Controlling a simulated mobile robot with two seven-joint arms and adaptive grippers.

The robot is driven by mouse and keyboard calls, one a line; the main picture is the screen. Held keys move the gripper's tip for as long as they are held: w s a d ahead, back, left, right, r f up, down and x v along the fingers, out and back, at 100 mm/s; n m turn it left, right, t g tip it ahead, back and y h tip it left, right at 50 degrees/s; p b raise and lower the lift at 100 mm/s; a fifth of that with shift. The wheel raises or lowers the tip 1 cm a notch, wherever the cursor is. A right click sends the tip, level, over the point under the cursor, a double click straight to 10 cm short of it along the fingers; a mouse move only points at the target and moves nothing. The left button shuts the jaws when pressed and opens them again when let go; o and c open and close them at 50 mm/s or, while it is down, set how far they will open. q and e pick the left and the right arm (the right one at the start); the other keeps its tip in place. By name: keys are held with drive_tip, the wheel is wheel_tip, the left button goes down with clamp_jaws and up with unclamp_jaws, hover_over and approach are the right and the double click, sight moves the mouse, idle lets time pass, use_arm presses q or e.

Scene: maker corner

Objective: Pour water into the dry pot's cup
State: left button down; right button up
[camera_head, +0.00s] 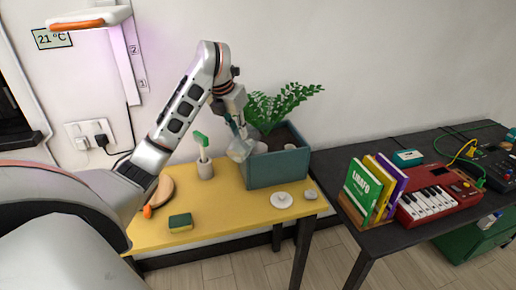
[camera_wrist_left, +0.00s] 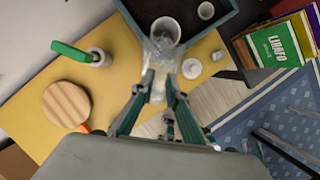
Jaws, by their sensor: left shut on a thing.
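My left gripper (camera_head: 237,128) is shut on a clear glass (camera_head: 241,149), held tilted at the left front edge of the teal planter (camera_head: 277,171). In the left wrist view the glass (camera_wrist_left: 160,58) sits between my fingertips (camera_wrist_left: 158,88). Its far end overlaps a white cup (camera_wrist_left: 165,28) at the planter's edge; I cannot tell whether they touch or whether water is flowing. A second pale cup (camera_wrist_left: 205,11) stands farther inside the planter. A green leafy plant (camera_head: 283,104) grows at the back of the planter. My right gripper is not in view.
The yellow table (camera_head: 222,222) also holds a white saucer (camera_head: 281,201), a grey stone (camera_head: 310,194), a sponge (camera_head: 180,222), a beige holder (camera_head: 205,169) with a green-handled tool, and a round wooden board (camera_wrist_left: 66,104). Books (camera_head: 362,190) and a red keyboard (camera_head: 432,203) stand on the dark table.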

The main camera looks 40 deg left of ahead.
use_arm(q)
drive_tip(key=shift+w+r, duration=0.1)
drive_tip(key=shift+r, duration=0.05)
drive_tip(key=shift+w+g, duration=0.15)
drive_tip(key=shift+g, duration=0.15)
